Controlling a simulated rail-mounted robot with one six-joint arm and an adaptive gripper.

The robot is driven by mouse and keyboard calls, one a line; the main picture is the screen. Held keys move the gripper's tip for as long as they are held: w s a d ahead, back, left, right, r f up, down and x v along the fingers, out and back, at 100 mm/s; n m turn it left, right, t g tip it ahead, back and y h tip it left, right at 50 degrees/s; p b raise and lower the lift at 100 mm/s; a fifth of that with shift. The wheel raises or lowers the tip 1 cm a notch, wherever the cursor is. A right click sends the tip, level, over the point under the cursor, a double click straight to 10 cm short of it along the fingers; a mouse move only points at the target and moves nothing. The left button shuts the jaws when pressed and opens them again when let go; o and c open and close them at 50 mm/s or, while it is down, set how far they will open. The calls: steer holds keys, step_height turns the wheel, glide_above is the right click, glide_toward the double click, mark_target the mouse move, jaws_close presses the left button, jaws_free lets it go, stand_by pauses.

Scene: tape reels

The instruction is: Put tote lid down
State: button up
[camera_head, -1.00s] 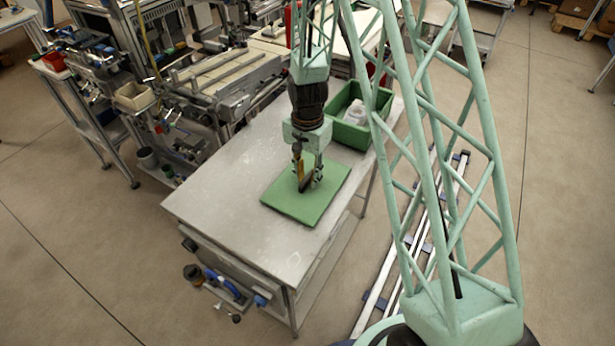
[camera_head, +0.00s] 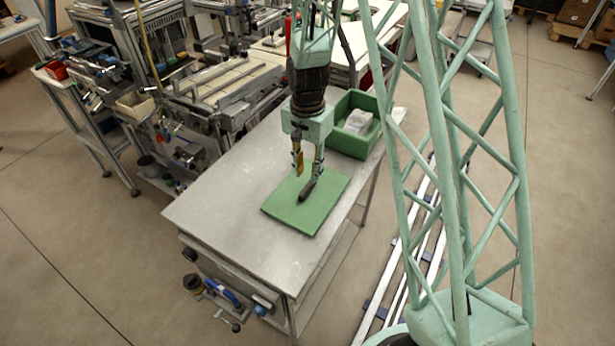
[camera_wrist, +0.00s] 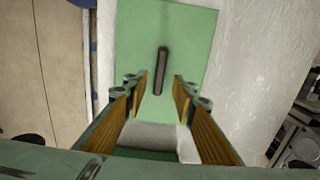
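The green tote lid (camera_head: 328,192) lies flat on the grey metal table, with a dark bar handle (camera_head: 307,190) standing on its top. In the wrist view the lid (camera_wrist: 205,42) and its handle (camera_wrist: 161,70) lie ahead of my fingertips. My gripper (camera_head: 307,171) is above the lid, pointing down. Its two wood-toned finger pads (camera_wrist: 160,85) are apart with nothing held between them. The handle lines up with the gap between the fingers. The green tote (camera_head: 349,138) stands open on the table behind the lid, with white items inside.
The grey table (camera_head: 221,206) has bare room left of and in front of the lid. Machinery (camera_head: 225,90) stands close along the table's left and back side. Blue and black tools (camera_head: 221,290) hang below the front edge.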

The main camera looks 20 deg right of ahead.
steer(key=shift+r, duration=2.4)
steer(key=shift+r, duration=0.15)
step_height(320, 180, up, 14)
steer(key=n+t, duration=0.1)
steer(key=n, duration=0.1)
glide_above(307, 187)
steer(key=s, duration=0.5)
steer(key=s+r+n+t, duration=0.1)
steer(key=s+r+n, duration=0.2)
steer(key=s+r, duration=0.8)
steer(key=s+r+n, duration=0.1)
steer(key=s+r, duration=0.2)
steer(key=s, duration=0.4)
steer(key=s+r+n+t, duration=0.1)
steer(key=s+r+n, duration=0.1)
steer(key=s+r, duration=0.2)
steer(key=s+r+n+t, duration=0.1)
steer(key=s+r, duration=0.2)
steer(key=s, duration=0.7)
steer(key=shift+s+r+n, duration=0.3)
steer(key=shift+s, duration=0.1)
